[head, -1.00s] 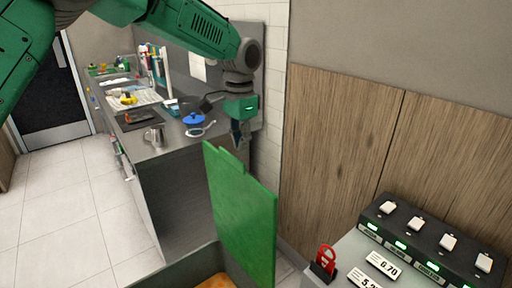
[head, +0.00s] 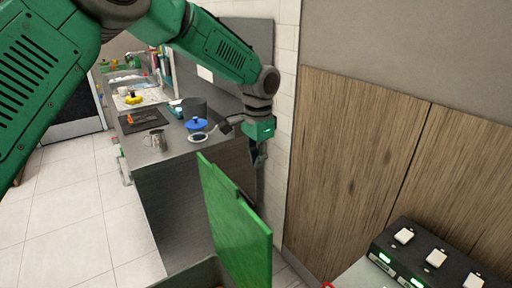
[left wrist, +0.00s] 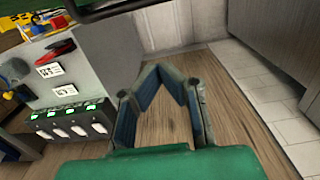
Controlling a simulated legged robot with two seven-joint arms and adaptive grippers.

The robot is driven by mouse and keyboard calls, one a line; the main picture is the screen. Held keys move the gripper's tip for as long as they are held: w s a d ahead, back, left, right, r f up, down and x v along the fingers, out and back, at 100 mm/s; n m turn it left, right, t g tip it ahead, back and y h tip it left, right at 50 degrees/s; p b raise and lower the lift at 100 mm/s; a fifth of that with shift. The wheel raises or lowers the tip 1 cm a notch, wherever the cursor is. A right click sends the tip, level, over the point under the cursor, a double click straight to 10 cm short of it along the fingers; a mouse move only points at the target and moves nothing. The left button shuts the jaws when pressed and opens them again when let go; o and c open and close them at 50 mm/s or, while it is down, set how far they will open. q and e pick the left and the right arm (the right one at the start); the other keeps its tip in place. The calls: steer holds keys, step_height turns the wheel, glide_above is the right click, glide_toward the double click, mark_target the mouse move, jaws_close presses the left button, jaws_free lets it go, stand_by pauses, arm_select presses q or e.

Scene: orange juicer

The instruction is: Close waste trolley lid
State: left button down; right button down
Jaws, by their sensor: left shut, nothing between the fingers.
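The green waste trolley lid (head: 235,225) stands raised, near upright, above the grey trolley bin (head: 195,275) at the bottom of the head view. My left gripper (head: 258,158) hangs pointing down just behind the lid's upper edge, on the wall side. In the left wrist view the gripper's fingers (left wrist: 163,80) meet at their tips with nothing between them. The lid's edge shows as a dark green strip (left wrist: 110,10) at the top of the left wrist view. I cannot tell whether the fingers touch the lid. My right gripper is not in view.
A counter with a blue-lidded pot (head: 196,124) and a metal jug (head: 158,141) stands behind the lid. A wood-panelled wall (head: 350,150) is close on the right. A black switch box (head: 425,255) sits at the lower right. Tiled floor (head: 70,210) is clear at left.

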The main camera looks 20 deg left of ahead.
arm_select(q)
steer(key=s+a+f+p, duration=0.1)
steer(key=s+a+f, duration=0.1)
steer(key=f, duration=0.3)
steer(key=shift+s, duration=0.7)
steer(key=shift+a, duration=0.1)
